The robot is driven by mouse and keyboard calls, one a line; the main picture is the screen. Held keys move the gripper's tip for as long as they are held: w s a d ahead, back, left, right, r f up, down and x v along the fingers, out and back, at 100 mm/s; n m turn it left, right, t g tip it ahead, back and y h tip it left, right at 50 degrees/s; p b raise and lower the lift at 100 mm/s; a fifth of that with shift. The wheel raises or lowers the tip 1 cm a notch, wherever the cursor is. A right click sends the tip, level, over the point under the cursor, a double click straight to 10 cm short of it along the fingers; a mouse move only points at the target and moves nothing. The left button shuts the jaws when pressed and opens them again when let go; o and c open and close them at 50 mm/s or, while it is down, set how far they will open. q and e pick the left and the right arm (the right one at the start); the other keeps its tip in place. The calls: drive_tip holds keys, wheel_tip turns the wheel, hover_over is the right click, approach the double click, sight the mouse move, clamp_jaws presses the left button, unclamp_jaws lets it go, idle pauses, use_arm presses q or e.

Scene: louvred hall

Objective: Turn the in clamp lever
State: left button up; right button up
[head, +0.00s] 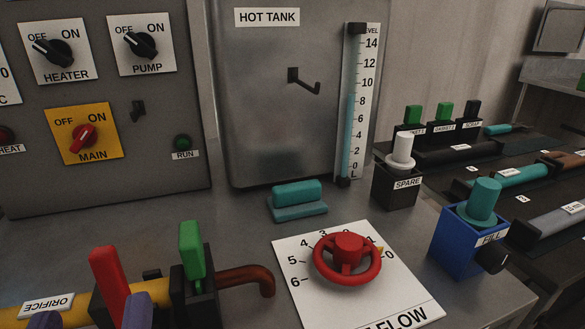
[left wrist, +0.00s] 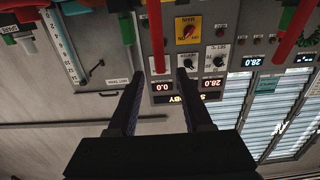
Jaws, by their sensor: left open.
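A red lever (head: 108,275) stands nearly upright, leaning slightly, on a dark clamp block at the lower left, beside the yellow pipe labelled ORIFICE (head: 47,303). A green lever (head: 191,250) stands upright on a second dark block to its right. No label telling which is the in clamp shows. My left gripper (head: 93,316) is at the bottom left edge, its purple fingertips apart to either side of the red lever's lower part. In the left wrist view my open fingers (left wrist: 157,96) have a red bar (left wrist: 155,38) between them; contact cannot be told. My right gripper is out of view.
A red handwheel (head: 347,260) on a FLOW dial plate stands to the right, with a teal block (head: 297,200) behind it. The blue FILL block (head: 470,240) is farther right. A switch panel (head: 100,100) and the hot tank (head: 285,110) rise behind the bench.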

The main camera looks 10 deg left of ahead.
use_arm(q)
drive_tip(key=x, duration=0.9)
drive_tip(key=shift+r+p, duration=0.1)
drive_tip(key=shift+p, duration=0.2)
clamp_jaws()
idle(0.9)
